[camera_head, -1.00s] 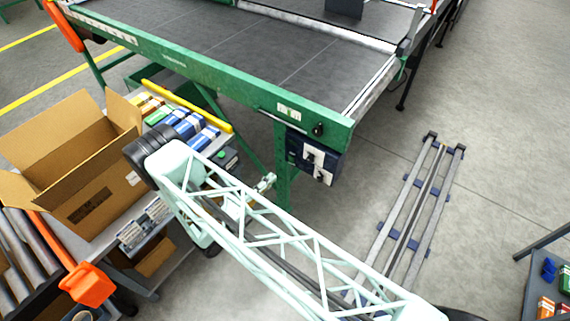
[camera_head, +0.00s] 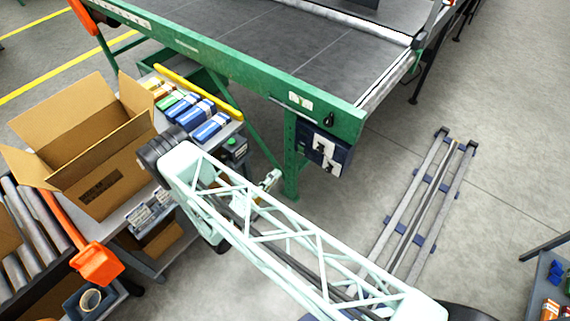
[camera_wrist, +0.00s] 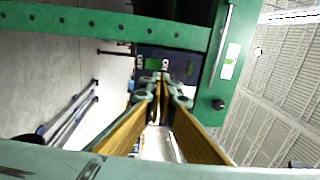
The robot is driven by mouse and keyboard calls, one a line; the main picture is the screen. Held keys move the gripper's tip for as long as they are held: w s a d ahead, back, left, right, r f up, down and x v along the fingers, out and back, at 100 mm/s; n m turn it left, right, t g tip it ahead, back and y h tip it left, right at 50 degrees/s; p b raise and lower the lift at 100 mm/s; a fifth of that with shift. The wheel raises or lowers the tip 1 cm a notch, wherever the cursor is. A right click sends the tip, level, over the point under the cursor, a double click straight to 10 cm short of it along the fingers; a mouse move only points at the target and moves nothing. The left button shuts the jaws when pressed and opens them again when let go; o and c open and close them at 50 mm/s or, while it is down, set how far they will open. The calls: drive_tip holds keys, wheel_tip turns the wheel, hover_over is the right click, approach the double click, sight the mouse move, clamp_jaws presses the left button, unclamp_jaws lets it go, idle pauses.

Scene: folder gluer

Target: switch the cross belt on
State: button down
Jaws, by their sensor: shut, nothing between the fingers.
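The cross belt (camera_head: 270,50) is a dark belt in a green frame, across the top of the head view. A dark blue control box (camera_head: 340,155) with white plates and small dark switches hangs under its near corner. The box also shows in the wrist view (camera_wrist: 182,66), partly hidden by my fingers. My gripper (camera_head: 273,177) is left of the box in the head view, apart from it in the picture. In the wrist view my gripper (camera_wrist: 161,82) points at the box, shut and empty. Switch positions are too small to read.
A green leg (camera_head: 291,160) stands beside the box. An open cardboard box (camera_head: 100,185) and several blue packs (camera_head: 205,122) are on a grey table to the left. A metal rail frame (camera_head: 425,205) lies on the floor at right, with bare floor around it.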

sight(300, 148)
drive_tip(key=shift+b+x, duration=1)
drive_tip(key=shift+x, duration=5.9)
